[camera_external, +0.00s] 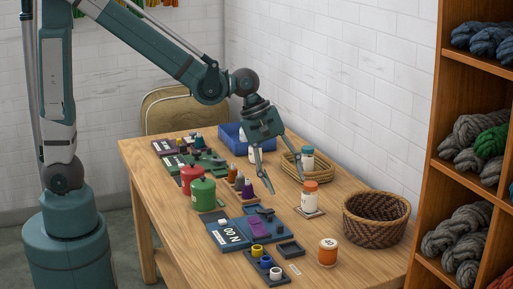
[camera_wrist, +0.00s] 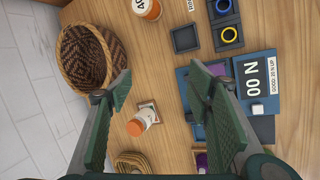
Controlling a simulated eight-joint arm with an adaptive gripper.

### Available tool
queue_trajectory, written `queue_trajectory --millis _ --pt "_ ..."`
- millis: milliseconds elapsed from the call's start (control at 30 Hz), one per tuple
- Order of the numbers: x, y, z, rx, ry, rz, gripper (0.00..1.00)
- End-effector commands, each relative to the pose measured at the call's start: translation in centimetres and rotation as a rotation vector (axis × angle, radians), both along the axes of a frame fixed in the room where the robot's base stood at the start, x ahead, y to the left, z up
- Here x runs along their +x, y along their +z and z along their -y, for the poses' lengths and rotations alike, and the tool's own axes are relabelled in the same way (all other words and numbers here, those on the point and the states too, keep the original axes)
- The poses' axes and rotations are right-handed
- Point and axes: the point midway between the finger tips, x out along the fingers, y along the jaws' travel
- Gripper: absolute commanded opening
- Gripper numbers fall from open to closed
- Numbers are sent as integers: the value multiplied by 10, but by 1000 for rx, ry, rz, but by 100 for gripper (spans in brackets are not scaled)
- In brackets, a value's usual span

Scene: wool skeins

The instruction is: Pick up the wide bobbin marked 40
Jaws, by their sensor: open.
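A short, wide orange bobbin (camera_external: 328,254) with a white top stands upright near the front right of the table. Its top shows at the upper edge of the wrist view (camera_wrist: 147,9), partly cut off, with a "40" on it. In the external view the number is too small to read surely. My gripper (camera_external: 279,178) is open and points down above the middle of the table, behind and left of the bobbin.
A white bottle with an orange cap (camera_external: 310,192) stands on a small card near my gripper. A woven basket (camera_external: 377,217) is right of the bobbin. A blue gauge marked "00 N" (camera_external: 229,232) and a tray of small rings (camera_external: 264,262) lie to its left.

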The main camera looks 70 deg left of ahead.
Motion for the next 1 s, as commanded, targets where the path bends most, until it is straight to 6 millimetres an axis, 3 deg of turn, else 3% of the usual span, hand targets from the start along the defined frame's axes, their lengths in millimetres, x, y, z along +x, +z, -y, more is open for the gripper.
queue_trajectory --millis 500,800,1000 --pt "39 -45 77 -130 270 -194 50" --pt "52 -79 120 -185 425 -309 50" --pt "55 -96 139 -205 498 -364 50"
